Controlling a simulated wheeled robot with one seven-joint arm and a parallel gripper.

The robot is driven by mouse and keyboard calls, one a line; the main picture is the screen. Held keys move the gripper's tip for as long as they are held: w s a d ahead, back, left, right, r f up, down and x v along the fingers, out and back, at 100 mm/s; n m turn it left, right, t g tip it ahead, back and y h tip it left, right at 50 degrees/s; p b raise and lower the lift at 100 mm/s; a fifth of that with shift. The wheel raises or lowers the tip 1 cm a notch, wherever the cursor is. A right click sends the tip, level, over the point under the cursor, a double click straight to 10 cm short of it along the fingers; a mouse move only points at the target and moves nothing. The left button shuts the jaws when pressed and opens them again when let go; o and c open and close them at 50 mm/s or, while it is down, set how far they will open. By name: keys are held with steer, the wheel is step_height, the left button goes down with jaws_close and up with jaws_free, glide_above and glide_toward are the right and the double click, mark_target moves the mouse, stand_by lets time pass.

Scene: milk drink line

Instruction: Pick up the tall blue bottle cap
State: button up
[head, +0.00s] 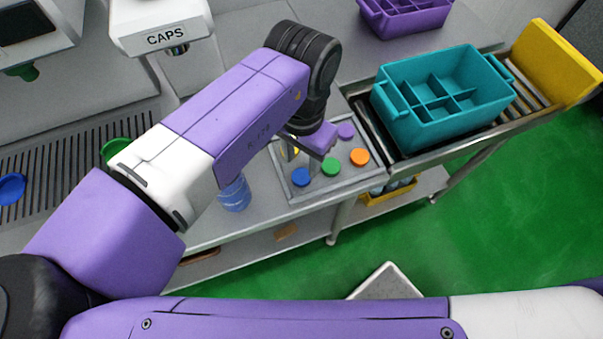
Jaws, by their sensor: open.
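A blue cap (301,177) sits at the near left corner of a grey tray (335,185) on the steel counter. A green cap (331,167), an orange cap (360,157) and a purple cap (346,131) stand on the same tray. My gripper (308,153) is over the tray, just behind and above the blue and green caps. It is open, and I see nothing held in it. My wrist and hand hide part of the tray's far side. A blue bottle (235,194) stands left of the tray, partly behind my arm.
A teal divided crate (410,125) sits on the roller conveyor at right, before a yellow end plate (560,65). A purple crate (405,22) is behind. The CAPS dispenser (162,30) stands back left. Blue (11,188) and green (115,150) round items lie left.

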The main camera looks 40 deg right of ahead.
mark_target(302, 176)
steer(key=shift+w+f+p, duration=0.1)
steer(key=shift+f+p, duration=0.3)
steer(key=shift+f, duration=2.8)
jaws_close()
